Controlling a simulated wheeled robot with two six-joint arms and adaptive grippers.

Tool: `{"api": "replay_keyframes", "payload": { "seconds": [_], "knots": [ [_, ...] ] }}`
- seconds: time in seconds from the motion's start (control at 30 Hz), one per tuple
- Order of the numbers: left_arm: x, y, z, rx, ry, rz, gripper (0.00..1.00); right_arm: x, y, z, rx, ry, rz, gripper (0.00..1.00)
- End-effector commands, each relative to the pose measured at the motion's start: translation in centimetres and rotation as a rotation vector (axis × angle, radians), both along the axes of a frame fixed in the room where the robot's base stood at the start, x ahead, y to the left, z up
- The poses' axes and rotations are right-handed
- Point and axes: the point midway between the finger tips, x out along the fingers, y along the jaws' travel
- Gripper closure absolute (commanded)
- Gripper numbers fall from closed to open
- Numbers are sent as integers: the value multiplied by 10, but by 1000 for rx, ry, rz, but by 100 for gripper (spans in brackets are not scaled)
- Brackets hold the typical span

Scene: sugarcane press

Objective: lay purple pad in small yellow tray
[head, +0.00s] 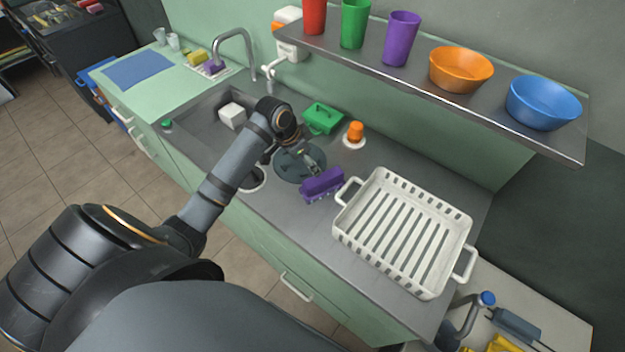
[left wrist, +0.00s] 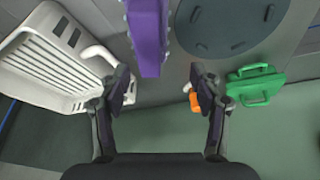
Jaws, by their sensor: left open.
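A purple block with a bumpy edge (head: 322,184), perhaps the pad or a brush, lies on the grey counter beside a dark round disc. It also shows in the left wrist view (left wrist: 149,38), just beyond my fingertips and roughly between their lines. My left gripper (head: 311,160) is over the disc, close to the block; in the wrist view its fingers (left wrist: 161,88) are apart with nothing between them. A smaller purple piece (head: 215,68) sits by a yellow sponge (head: 197,58) near the tap. I cannot make out a small yellow tray for certain. My right gripper is out of view.
A white slotted rack (head: 372,190) stands right of the block. A green box (head: 323,117) and an orange-topped item (head: 355,132) stand behind the disc (head: 288,168). A shelf (head: 400,75) with cups and bowls overhangs the counter. Yellow items (head: 503,344) lie lower right.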

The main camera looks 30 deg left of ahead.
Motion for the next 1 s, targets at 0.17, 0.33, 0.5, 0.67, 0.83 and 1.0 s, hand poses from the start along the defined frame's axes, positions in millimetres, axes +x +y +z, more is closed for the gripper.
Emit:
{"api": "replay_keyframes", "payload": {
  "seconds": [0.17, 0.33, 0.5, 0.67, 0.83, 1.0],
  "knots": [
    [10, -8, -27, -6, 3, 0, 36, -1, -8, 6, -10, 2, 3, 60],
    [15, -11, -43, -3, 1, -1, 36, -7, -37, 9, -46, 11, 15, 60],
    [16, -13, -49, -3, 2, -2, 36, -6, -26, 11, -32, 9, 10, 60],
    [21, -21, -75, -5, 3, 0, 36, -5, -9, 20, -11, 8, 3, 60],
    [27, -24, -93, -2, 0, -2, 36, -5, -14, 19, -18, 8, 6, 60],
    [27, -24, -94, -1, -1, -2, 36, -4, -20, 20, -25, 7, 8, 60]
  ]
}}
